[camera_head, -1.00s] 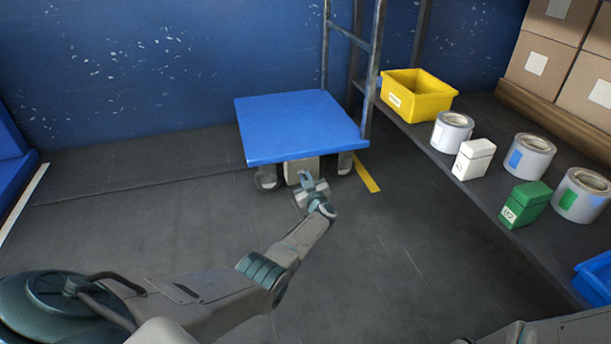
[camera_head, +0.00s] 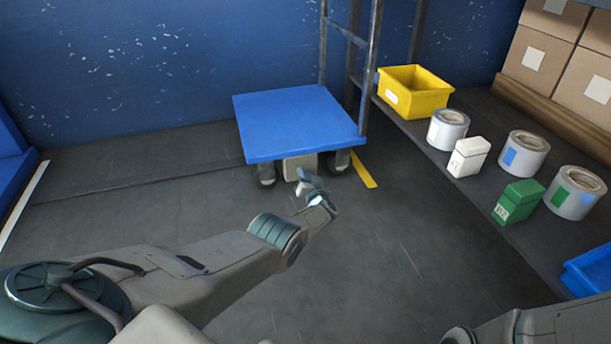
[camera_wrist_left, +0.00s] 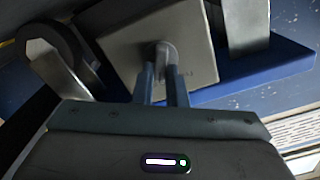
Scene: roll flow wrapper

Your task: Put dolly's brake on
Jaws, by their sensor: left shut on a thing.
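The dolly (camera_head: 298,122) has a flat blue deck and stands against the back wall. A beige brake box (camera_head: 300,166) hangs under its front edge between two grey wheels. My left gripper (camera_head: 305,180) is at the front of this box, below the deck edge. In the left wrist view, the two narrow fingers (camera_wrist_left: 162,84) are shut on a small grey brake lever (camera_wrist_left: 166,54) that sticks out from the box's plate (camera_wrist_left: 200,62). The lever's far end is partly hidden by the fingers. My right gripper is out of view.
A low shelf (camera_head: 462,190) on the right holds a yellow bin (camera_head: 414,95), tape rolls, a white box (camera_head: 468,157), a green box (camera_head: 517,202) and a blue bin (camera_head: 590,272). A yellow floor stripe (camera_head: 364,172) lies beside the dolly. The floor in front is clear.

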